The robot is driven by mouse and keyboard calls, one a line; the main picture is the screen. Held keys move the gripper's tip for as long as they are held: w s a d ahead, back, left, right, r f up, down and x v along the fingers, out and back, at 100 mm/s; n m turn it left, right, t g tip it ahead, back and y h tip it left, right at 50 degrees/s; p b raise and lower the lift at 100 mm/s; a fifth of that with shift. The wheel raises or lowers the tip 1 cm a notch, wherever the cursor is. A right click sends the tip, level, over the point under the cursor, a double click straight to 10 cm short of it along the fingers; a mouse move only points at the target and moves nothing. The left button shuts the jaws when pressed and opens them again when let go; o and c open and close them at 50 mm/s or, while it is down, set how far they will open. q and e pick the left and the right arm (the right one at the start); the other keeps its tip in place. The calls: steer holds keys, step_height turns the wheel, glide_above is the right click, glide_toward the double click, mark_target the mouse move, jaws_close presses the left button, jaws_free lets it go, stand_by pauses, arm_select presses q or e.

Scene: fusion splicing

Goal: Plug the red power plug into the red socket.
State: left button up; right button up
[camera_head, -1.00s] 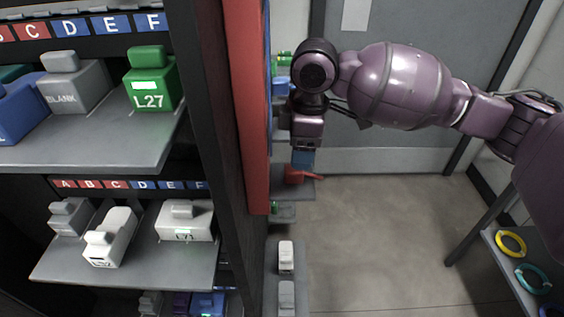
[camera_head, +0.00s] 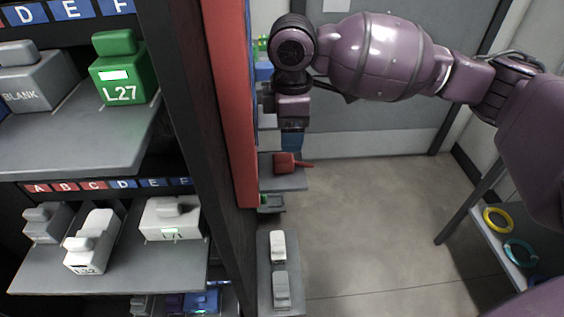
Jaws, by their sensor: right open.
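A small red block with a thin red piece sticking out to the right, which looks like the red power plug (camera_head: 284,164), is on a grey shelf to the right of the rack's red edge. My right gripper (camera_head: 291,146) points down just above it, with bluish fingers. The gripper is open; its fingers are small and seen from behind, and it looks clear of the red block. I cannot make out the red socket. My left gripper is not in view.
The black rack with a red upright panel (camera_head: 232,110) stands close left of my right gripper. Its shelves hold a green L27 block (camera_head: 124,72) and several grey and white blocks. A lower shelf (camera_head: 266,298) holds two pale blocks. Open floor (camera_head: 380,220) lies right. A side table holds coloured rings (camera_head: 497,219).

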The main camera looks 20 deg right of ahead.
mark_target(287, 157)
step_height(287, 157, down, 3)
steer(key=shift+w+r, duration=0.1)
steer(key=shift+r, duration=0.05)
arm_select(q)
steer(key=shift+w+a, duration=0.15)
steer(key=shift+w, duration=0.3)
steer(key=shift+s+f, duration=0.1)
arm_select(e)
steer(key=shift+a+f+b, duration=0.1)
steer(key=shift+f+b, duration=0.35)
steer(key=shift+f, duration=0.05)
step_height(287, 157, down, 4)
steer(key=shift+a+r+b, duration=0.15)
steer(key=shift+b, duration=0.6)
steer(key=shift+f, duration=0.35)
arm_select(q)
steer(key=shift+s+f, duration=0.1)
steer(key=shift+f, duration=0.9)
arm_select(e)
steer(key=shift+r, duration=0.15)
steer(key=shift+c, duration=0.5)
